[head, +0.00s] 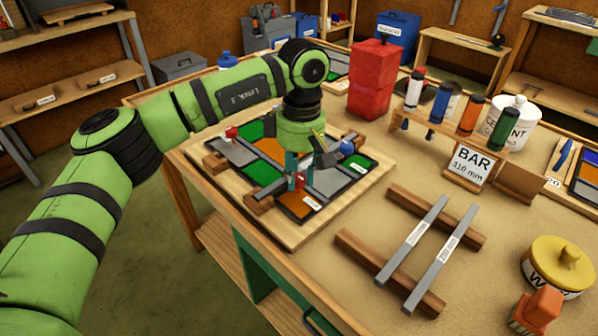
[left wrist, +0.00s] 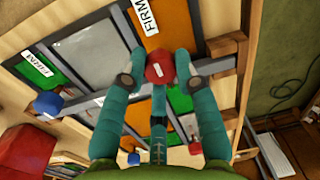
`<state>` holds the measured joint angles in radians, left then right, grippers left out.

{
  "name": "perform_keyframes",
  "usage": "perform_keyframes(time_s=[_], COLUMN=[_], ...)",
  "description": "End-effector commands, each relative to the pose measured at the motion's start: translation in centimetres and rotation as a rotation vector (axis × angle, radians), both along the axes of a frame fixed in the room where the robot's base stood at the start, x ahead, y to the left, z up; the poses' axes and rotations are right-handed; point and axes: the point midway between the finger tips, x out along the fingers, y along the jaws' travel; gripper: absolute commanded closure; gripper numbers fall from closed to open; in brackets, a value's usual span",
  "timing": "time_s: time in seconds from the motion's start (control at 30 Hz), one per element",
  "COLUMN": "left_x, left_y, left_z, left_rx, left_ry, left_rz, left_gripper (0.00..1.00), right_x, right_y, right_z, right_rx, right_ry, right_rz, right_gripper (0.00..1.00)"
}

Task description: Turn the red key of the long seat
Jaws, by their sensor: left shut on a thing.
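A leaded panel of coloured panes (head: 268,150) lies on a pale board on the bench. A red key (head: 299,181) stands on the near side of the panel, by a long grey bar with a wooden block (head: 258,204) at its end. My left gripper (head: 298,168) points down over it. In the left wrist view the round red key top (left wrist: 160,67) sits between the teal fingertips of my left gripper (left wrist: 158,70), which is shut on it. The key's lower part is hidden. A blue key (head: 347,147) stands farther along the bar. A second red key (head: 231,132) is at the far left.
Two grey bars (head: 411,240) lie across wooden rails (head: 375,262) right of the panel, near a BAR 310 mm sign (head: 472,164). A red container (head: 373,80), a rack of coloured tubes (head: 450,128) and a yellow-lidded tub (head: 562,260) stand on the bench.

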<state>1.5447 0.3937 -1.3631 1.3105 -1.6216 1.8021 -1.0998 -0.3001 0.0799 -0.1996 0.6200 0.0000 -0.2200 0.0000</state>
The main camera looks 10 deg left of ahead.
Motion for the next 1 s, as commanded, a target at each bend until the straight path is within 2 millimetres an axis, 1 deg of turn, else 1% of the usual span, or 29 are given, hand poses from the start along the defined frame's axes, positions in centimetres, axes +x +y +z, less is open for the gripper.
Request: perform_keyframes(time_s=[0.33,0.37,0.4,0.43,0.77,0.87,1.0], left_x=[-0.1,-0.1,-0.1,-0.1,0.0,0.1,0.2], left_y=[0.1,0.1,0.1,0.1,0.0,0.0,-0.1], left_z=[-0.2,-0.2,-0.2,-0.1,0.1,0.8,3.2], left_rx=[0.003,0.003,0.003,0.003,0.0,-0.001,-0.001], left_ry=[0.005,0.005,0.005,0.004,0.0,-0.002,-0.004], left_rz=[-0.002,-0.002,-0.002,-0.002,-0.001,0.0,0.0], left_gripper=[1.0,0.65,0.49,0.46,0.46,0.46,0.46], right_x=[0.0,0.0,0.0,0.0,0.0,0.0,0.0], right_y=[0.0,0.0,0.0,0.0,0.0,0.0,0.0], right_z=[0.0,0.0,0.0,0.0,0.0,0.0,0.0], right_rx=[0.001,0.001,0.001,0.001,0.0,0.0,0.0], right_ry=[0.0,0.0,0.0,0.0,-0.001,-0.001,0.0], right_rz=[0.0,0.0,0.0,0.0,0.001,0.001,0.001], right_gripper=[0.52,0.52,0.52,0.52,0.52,0.52,0.52])
